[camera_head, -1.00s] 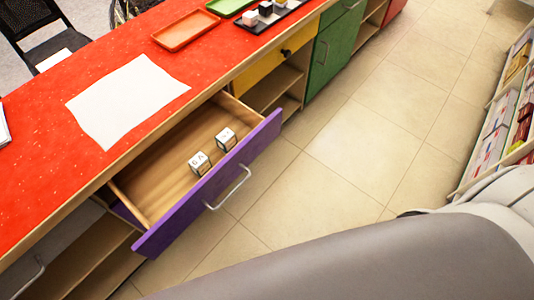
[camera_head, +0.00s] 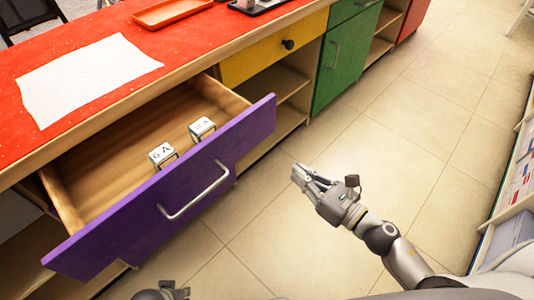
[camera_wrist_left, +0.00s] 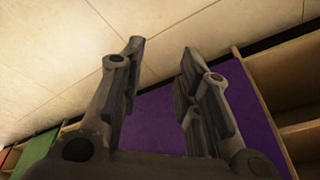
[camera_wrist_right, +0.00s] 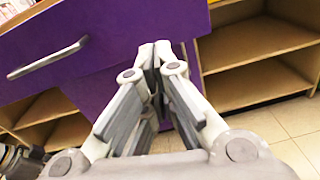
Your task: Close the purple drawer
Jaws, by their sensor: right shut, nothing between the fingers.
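The purple drawer (camera_head: 130,225) is pulled out from the red-topped counter, with its silver handle (camera_head: 195,195) on the front. Two white lettered cubes (camera_head: 162,154) and (camera_head: 202,127) lie inside it. My right gripper (camera_head: 298,173) is shut and empty, to the right of the drawer front and apart from it in the head view. In the right wrist view its fingertips (camera_wrist_right: 155,52) overlap the purple front, right of the handle; contact cannot be told. My left gripper (camera_wrist_left: 162,50) has its fingers spread, with purple behind them; only part shows at the bottom of the head view.
The counter (camera_head: 100,28) holds a white sheet (camera_head: 85,78) and an orange tray (camera_head: 170,12). A yellow drawer (camera_head: 260,55) and green door (camera_head: 345,60) are beside the purple drawer.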

